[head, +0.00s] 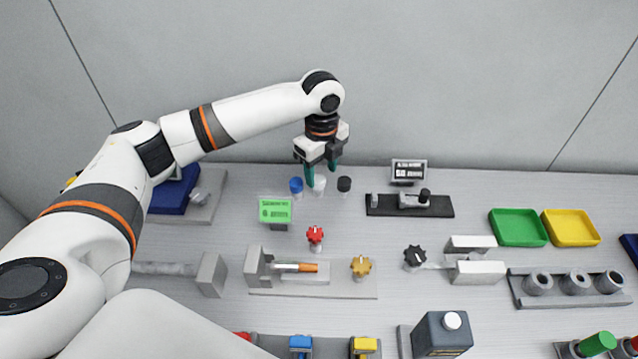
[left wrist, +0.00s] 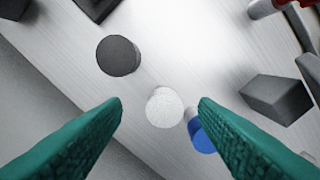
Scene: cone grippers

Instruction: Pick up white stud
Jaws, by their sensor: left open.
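The white stud (head: 319,185) stands on the table near the back, between a blue stud (head: 296,186) and a black stud (head: 344,185). My left gripper (head: 321,178) is above it, pointing down, with its green fingers apart. In the left wrist view the white stud (left wrist: 165,107) shows from above, between the two fingertips (left wrist: 160,106) and not gripped. The blue stud (left wrist: 203,138) is partly hidden behind the right-hand finger there. The black stud (left wrist: 118,56) lies beyond the fingertips, clear of them. My right gripper is not in view.
A dark base with a small fixture (head: 409,205) lies to the right. Green (head: 518,227) and yellow (head: 570,227) trays are farther right. The wall is close behind.

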